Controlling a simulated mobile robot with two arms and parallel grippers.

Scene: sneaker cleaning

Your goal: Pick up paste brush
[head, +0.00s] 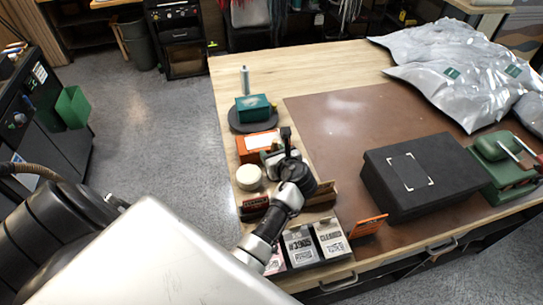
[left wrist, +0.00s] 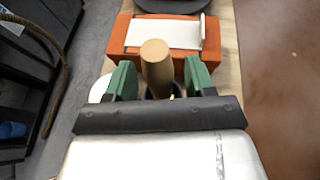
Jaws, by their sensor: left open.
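In the left wrist view a round wooden handle (left wrist: 156,62), likely the paste brush, stands up between the green fingers of my left gripper (left wrist: 160,80). The fingers are open, with a gap on each side of the handle. The handle's lower part sits at a dark round thing, mostly hidden by my gripper. In the head view my left gripper (head: 270,157) is over the left strip of the table, beside the orange item; the handle cannot be made out there. My right gripper is not in view.
An orange item with a white top (head: 259,141) lies just beyond my gripper. A round cream tin (head: 249,177) stands left of it, boxes (head: 332,238) nearer. A teal box (head: 253,107) sits on a dark disc. A black box (head: 420,180) lies on the brown mat (head: 340,125).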

